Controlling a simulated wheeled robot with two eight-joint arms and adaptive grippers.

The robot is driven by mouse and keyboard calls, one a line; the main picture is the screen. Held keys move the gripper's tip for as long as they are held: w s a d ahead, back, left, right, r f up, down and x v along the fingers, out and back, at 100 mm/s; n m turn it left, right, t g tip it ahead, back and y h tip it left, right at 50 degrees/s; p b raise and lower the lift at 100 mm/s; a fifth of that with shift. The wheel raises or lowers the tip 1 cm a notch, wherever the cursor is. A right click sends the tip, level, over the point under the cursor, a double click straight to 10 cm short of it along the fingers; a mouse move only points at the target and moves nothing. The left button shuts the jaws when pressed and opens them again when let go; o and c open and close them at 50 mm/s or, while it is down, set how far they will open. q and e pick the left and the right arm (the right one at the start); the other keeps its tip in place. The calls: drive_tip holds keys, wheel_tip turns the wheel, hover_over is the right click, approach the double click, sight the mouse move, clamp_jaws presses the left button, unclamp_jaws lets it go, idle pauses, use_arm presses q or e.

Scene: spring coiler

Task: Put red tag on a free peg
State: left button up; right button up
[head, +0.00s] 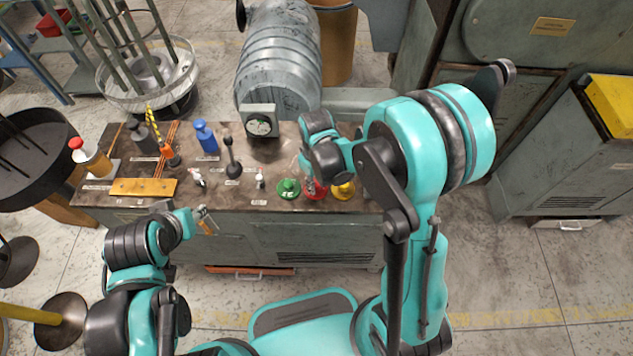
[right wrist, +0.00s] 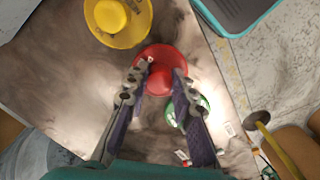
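The red tag (head: 316,193) is a round disc with a raised middle knob. It lies on the bench between the green tag (head: 288,189) and the yellow tag (head: 344,191). My right gripper (head: 309,172) is over the red tag and partly hides it in the head view. In the right wrist view, the open fingers of the right gripper (right wrist: 158,80) stand on either side of the red tag's knob (right wrist: 159,83), with gaps visible. My left gripper (head: 204,215) is at the bench's front edge; its finger state is unclear. I cannot make out a free peg.
The dark bench top (head: 215,188) also carries a blue bottle (head: 206,138), a dial gauge (head: 261,122), a yellow plate (head: 143,187) and several small tools. A large grey machine (head: 280,60) stands behind. A grey cabinet (head: 560,150) is at the right.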

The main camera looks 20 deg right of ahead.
drive_tip(key=o, duration=0.4)
drive_tip(key=shift+r, duration=0.15)
wheel_tip(320, 180, up, 25)
drive_tip(key=p, duration=1)
drive_tip(key=shift+p, duration=0.4)
drive_tip(key=shift+s, duration=0.1)
